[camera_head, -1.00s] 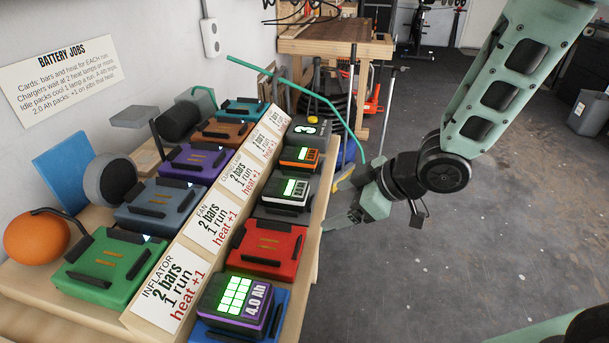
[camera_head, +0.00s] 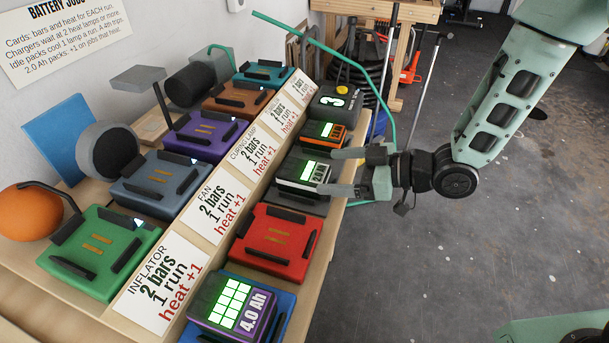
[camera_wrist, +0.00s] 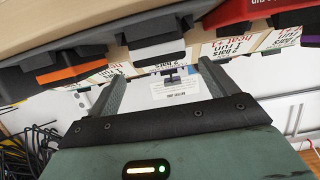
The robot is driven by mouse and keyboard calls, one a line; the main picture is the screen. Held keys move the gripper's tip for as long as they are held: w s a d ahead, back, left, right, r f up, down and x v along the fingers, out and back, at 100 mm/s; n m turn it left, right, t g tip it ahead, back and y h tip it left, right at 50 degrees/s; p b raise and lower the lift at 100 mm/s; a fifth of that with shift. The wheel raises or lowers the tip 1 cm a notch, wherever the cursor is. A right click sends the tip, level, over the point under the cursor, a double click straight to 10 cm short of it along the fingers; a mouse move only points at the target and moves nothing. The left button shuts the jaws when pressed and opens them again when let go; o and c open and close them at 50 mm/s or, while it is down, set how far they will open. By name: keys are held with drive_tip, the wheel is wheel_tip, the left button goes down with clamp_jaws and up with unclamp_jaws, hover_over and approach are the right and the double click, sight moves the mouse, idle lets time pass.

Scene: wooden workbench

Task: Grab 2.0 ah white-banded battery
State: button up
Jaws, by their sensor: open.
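The white-banded battery (camera_head: 301,172) is dark with a white band and a lit green display; its side print looks like 2.0 Ah. It sits on a dark grey charger on the right-hand row of the bench. My gripper (camera_head: 326,171) is open at its right side, one finger toward the orange-banded battery and one toward the red charger. In the wrist view the white-banded battery (camera_wrist: 157,49) appears just beyond and between the open fingertips (camera_wrist: 163,69). I cannot tell whether the fingers touch it.
The orange-banded battery (camera_head: 324,133) stands close behind. A red charger (camera_head: 276,240) is empty in front, and a purple 4.0 Ah battery (camera_head: 228,304) sits nearest. A dark block marked 3 (camera_head: 335,101) is at the far end.

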sight(304, 173)
drive_tip(key=x, duration=0.7)
drive_tip(key=shift+a+f+p, duration=0.25)
drive_tip(key=shift+f+p, duration=0.1)
drive_tip(key=shift+f, duration=0.15)
drive_tip(key=c, duration=1.3)
